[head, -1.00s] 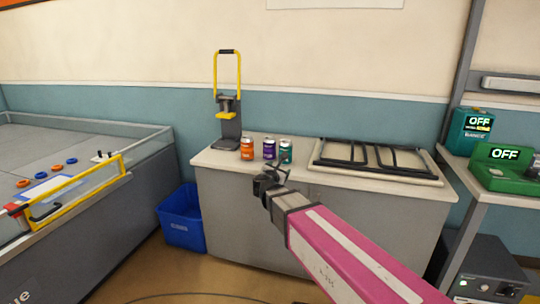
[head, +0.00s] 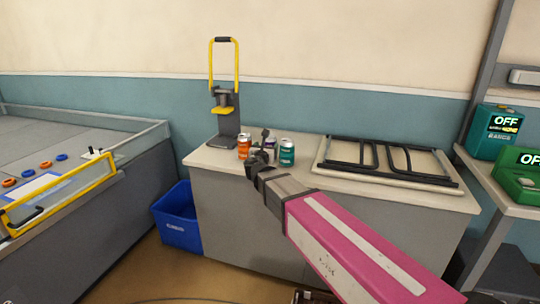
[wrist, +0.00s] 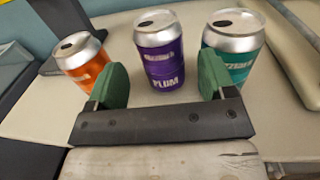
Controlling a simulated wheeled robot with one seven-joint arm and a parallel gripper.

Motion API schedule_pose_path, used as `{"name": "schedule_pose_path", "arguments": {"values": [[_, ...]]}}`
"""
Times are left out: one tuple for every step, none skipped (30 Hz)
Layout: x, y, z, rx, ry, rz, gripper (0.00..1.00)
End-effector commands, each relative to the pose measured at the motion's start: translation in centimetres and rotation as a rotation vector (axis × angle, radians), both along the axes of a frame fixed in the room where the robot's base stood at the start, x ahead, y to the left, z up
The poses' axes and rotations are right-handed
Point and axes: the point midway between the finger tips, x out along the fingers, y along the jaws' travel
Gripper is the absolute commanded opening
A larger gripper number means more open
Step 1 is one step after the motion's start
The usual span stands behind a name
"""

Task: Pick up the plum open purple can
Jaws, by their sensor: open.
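The purple can (wrist: 161,58), labelled PLUM, stands upright on the counter in the wrist view, between an orange can and a teal can. Its top shows a dark opening. My gripper (wrist: 157,84) is open, with its two green-padded fingers short of the can and one to each side of its lower part. In the head view my gripper (head: 263,150) hides most of the purple can; only a little of it (head: 269,143) shows behind the fingers.
The orange can (wrist: 80,62) stands close on the left and the teal can (wrist: 233,50) close on the right. A can crusher (head: 226,120) with a yellow handle stands behind. A black frame on a board (head: 330,172) lies right. A blue bin (head: 178,222) is on the floor.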

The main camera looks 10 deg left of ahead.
Motion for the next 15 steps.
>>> {"name": "schedule_pose_path", "arguments": {"values": [[1.2, 0.2, 0.0, 0.0, 0.0, -0.001, 0.76], [1.6, 0.2, 0.0, 0.0, 0.0, -0.001, 0.76], [2.2, 0.3, 0.0, 0.0, 0.0, -0.001, 0.76], [2.6, 0.3, 0.0, 0.0, 0.0, 0.0, 0.76], [2.9, 0.2, 0.0, 0.0, 0.0, 0.0, 0.76], [3.1, 0.2, 0.0, 0.0, 0.0, 0.0, 0.76], [3.3, 0.2, 0.0, 0.0, 0.0, 0.0, 0.76], [3.4, 0.2, 0.0, 0.0, 0.0, 0.0, 0.76], [3.5, 0.2, 0.0, 0.001, 0.0, 0.0, 0.76], [3.7, 0.2, 0.1, 0.001, 0.0, 0.0, 0.76], [3.9, 0.2, 0.1, 0.001, 0.0, 0.0, 0.76], [4.3, 0.3, 0.1, 0.001, 0.0, -0.001, 0.76], [4.7, 0.4, 0.2, 0.001, 0.0, -0.001, 0.76], [5.1, 0.4, 0.2, 0.001, 0.0, -0.001, 0.76], [5.6, 0.6, 0.2, 0.001, 0.0, -0.001, 0.76]]}}
